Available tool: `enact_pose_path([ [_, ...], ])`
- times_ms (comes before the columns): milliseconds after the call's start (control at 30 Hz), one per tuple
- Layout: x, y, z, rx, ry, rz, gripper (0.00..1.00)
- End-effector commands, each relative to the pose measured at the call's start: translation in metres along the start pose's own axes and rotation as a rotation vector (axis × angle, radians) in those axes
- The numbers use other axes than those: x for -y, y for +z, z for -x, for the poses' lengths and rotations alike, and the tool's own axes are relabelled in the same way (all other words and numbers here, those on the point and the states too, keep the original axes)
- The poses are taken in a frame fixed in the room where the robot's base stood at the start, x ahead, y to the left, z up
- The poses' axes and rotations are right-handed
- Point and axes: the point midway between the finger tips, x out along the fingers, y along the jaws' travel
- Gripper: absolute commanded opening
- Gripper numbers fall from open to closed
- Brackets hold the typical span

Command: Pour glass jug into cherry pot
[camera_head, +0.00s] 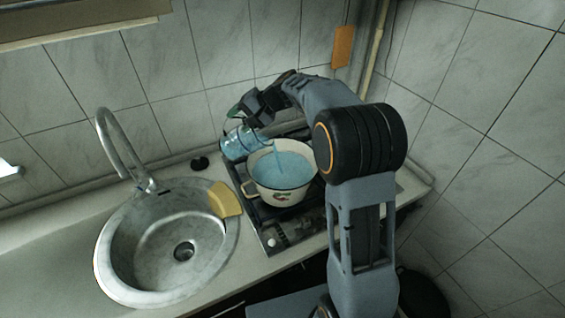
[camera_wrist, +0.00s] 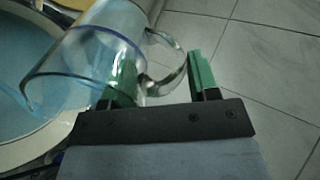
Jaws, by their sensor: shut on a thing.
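The glass jug (camera_head: 240,143) is tilted over the left side of the cherry pot, and a thin blue stream runs from it into the pot. The cherry pot (camera_head: 283,190) is white enamel with a cherry print and holds blue liquid. It stands on the stove. My gripper (camera_head: 248,108) is above and behind the jug. In the wrist view my gripper (camera_wrist: 163,78) has its green fingers on either side of the jug's handle, shut on it. The clear jug (camera_wrist: 88,62) lies over the pot's rim (camera_wrist: 40,150) in that view, with blue liquid inside.
A round steel sink (camera_head: 130,270) with a tall faucet (camera_head: 122,145) is left of the stove (camera_head: 262,232). A yellow sponge (camera_head: 225,200) lies between sink and pot. A small black round object (camera_head: 200,163) sits behind. Tiled walls close off the back and right.

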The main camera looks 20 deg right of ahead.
Motion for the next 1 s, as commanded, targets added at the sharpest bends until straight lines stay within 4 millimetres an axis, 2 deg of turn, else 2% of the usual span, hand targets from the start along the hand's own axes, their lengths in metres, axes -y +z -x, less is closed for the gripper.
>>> enact_pose_path([
  [1000, -0.0022, -0.0005, 0.0043, -0.003, -0.048, 0.001, 0.0],
])
